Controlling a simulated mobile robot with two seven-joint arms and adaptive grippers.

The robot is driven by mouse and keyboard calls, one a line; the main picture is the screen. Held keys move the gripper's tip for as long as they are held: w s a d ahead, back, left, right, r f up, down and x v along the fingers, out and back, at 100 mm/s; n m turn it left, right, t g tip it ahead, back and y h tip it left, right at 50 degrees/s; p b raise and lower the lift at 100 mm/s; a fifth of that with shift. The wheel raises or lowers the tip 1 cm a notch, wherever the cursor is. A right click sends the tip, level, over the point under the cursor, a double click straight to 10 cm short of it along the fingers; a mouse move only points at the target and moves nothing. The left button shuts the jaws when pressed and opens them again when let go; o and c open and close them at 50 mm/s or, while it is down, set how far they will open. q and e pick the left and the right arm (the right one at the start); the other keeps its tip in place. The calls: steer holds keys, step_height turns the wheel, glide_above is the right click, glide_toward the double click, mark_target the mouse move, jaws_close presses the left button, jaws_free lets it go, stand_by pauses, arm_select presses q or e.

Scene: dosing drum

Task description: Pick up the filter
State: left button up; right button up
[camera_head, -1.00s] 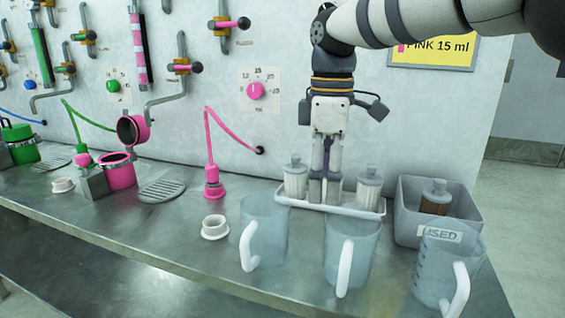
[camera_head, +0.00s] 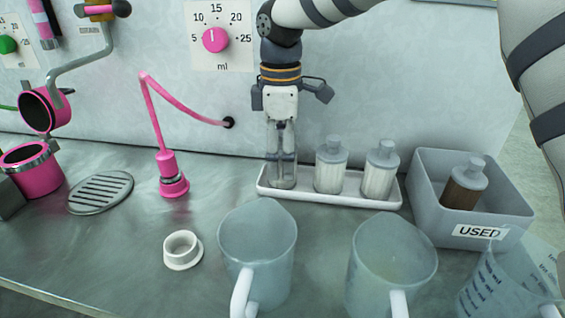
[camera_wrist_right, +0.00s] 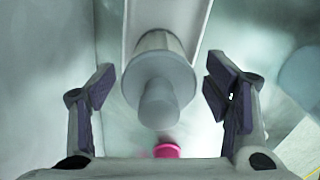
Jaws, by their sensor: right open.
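Two white filters with grey caps, one in the middle (camera_head: 331,168) and one at the right (camera_head: 379,170), stand upright on a white tray (camera_head: 345,199). My right gripper (camera_head: 281,180) points down at the tray's left end. In the right wrist view, its open fingers (camera_wrist_right: 160,88) stand on either side of another filter (camera_wrist_right: 160,75), its grey cap and knob toward the camera. Gaps show on both sides, so the fingers do not grip it. In the head view the gripper mostly hides this filter. My left gripper is not in view.
A grey bin (camera_head: 427,205) marked USED, holding a brown filter (camera_head: 464,188), stands right of the tray. Clear jugs (camera_head: 257,245) stand in front. A pink nozzle (camera_head: 172,178), a white ring (camera_head: 182,250) and a drain grate (camera_head: 100,192) lie left. A wall is close behind.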

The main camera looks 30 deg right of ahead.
step_height(320, 180, down, 3)
steer(key=shift+d+r, duration=0.1)
steer(key=shift+r, duration=0.1)
steer(key=c, duration=1.3)
steer(key=shift+o, duration=0.2)
steer(key=shift+r, duration=0.1)
steer(key=shift+r, duration=0.35)
steer(key=r, duration=0.3)
steer(key=shift+s+a+r, duration=0.1)
steer(key=shift+a, duration=0.15)
steer(key=s+a+r, duration=0.5)
steer(key=a+r, duration=0.4)
steer(key=a, duration=0.3)
steer(key=shift+s+p, duration=0.3)
steer(key=shift+s, duration=0.05)
